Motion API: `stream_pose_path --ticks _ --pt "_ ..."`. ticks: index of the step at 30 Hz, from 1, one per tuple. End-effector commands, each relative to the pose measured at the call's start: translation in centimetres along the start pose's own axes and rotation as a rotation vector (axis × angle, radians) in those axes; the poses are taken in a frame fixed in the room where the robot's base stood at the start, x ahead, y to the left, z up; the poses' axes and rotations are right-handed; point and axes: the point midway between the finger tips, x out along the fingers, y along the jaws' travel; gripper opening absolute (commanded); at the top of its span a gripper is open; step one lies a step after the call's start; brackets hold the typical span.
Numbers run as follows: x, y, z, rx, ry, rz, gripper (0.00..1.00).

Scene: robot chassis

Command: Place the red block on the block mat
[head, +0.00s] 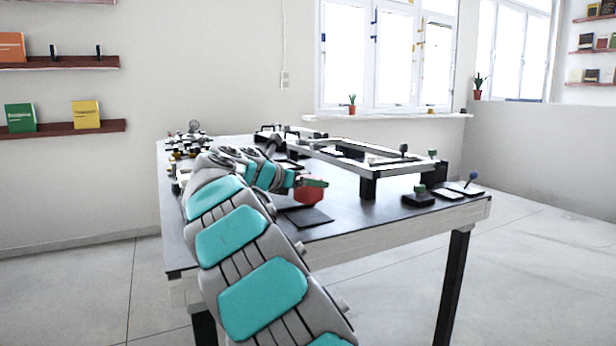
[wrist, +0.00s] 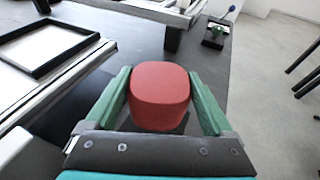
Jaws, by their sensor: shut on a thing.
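The red block (wrist: 160,95) is a rounded cube held between the green fingers of my gripper (wrist: 160,100) in the wrist view. It also shows in the head view (head: 309,192), partly covered by a finger. My gripper (head: 311,184) is shut on it near the table's front edge. A dark square mat (head: 308,217) lies flat on the table just below and in front of the block in the head view. In the wrist view the block hides most of what lies under it. I cannot tell how high the block is above the table.
The dark table (head: 400,215) has a raised white frame (head: 365,160) on black legs behind the gripper. Black stands with green and blue knobs (head: 418,197) sit at the right. A black-rimmed tray (wrist: 45,50) is at the left in the wrist view. Small parts crowd the far left.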

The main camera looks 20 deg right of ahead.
Motion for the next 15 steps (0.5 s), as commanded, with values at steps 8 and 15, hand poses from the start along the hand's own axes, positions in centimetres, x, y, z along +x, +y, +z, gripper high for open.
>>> stream_pose_path --ticks 8,15 --pt "0.7 -0.1 -2.0 -0.003 -0.002 0.0 0.0" --pt "1.3 -0.1 -4.0 0.0 -0.003 0.0 0.0"
